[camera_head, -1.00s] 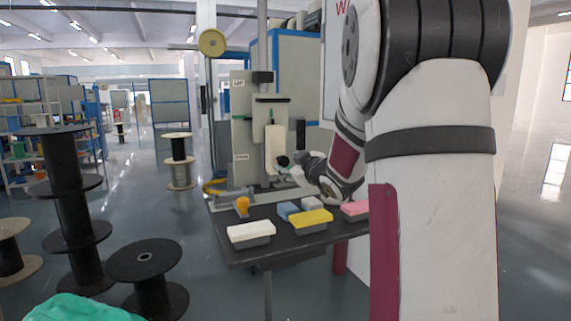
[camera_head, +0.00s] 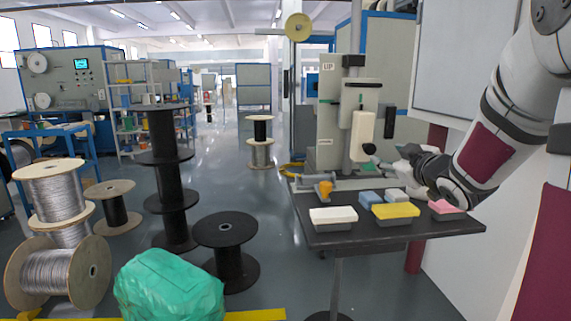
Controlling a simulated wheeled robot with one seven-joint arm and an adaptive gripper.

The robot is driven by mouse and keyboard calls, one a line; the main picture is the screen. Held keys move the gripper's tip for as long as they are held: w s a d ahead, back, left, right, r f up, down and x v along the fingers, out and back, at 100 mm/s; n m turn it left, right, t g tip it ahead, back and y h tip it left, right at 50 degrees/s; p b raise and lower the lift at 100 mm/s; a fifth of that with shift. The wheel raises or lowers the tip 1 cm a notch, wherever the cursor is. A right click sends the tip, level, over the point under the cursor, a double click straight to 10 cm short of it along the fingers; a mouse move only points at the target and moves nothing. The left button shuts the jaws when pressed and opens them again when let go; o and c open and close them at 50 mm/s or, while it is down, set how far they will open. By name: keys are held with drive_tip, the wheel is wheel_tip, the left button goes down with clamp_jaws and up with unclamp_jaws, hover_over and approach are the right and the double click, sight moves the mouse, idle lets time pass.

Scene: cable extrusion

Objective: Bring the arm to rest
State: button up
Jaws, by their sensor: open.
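My arm comes in from the right side of the head view. My gripper (camera_head: 402,160) is at its end, over the back right of the dark table (camera_head: 345,239), in front of the upright machine (camera_head: 348,105). It is open, with nothing seen in it. The fingers are small and partly lost against the machine and my wrist, so I cannot tell whether they touch anything.
Cable reels (camera_head: 226,230) and a green wrapped bundle (camera_head: 168,287) stand left. Floor between is open.

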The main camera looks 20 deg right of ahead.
drive_tip(key=s+a+m+g, duration=0.1)
drive_tip(key=a, duration=0.1)
drive_tip(key=s+a+f+m+g, duration=0.1)
drive_tip(key=a, duration=0.1)
drive_tip(key=s+a+g+h, duration=0.1)
drive_tip(key=s+a+g, duration=0.1)
drive_tip(key=shift+a+f+m, duration=0.15)
drive_tip(key=shift+f+m, duration=0.15)
drive_tip(key=shift+m, duration=0.1)
drive_tip(key=s+a+f+g+y, duration=0.2)
drive_tip(key=s+a+f+g, duration=0.15)
drive_tip(key=s+a, duration=0.55)
drive_tip(key=s+a+f+g+y, duration=0.2)
drive_tip(key=s+a+f+g, duration=0.15)
drive_tip(key=s+a, duration=0.65)
drive_tip(key=s+a+f+g+y, duration=0.2)
drive_tip(key=s+a+f+g, duration=0.3)
drive_tip(key=s, duration=0.7)
wheel_tip(320, 180, up, 28)
drive_tip(key=t+p, duration=0.4)
drive_tip(key=p, duration=2)
drive_tip(key=shift+s+a+m, duration=0.35)
drive_tip(key=shift+m, duration=0.05)
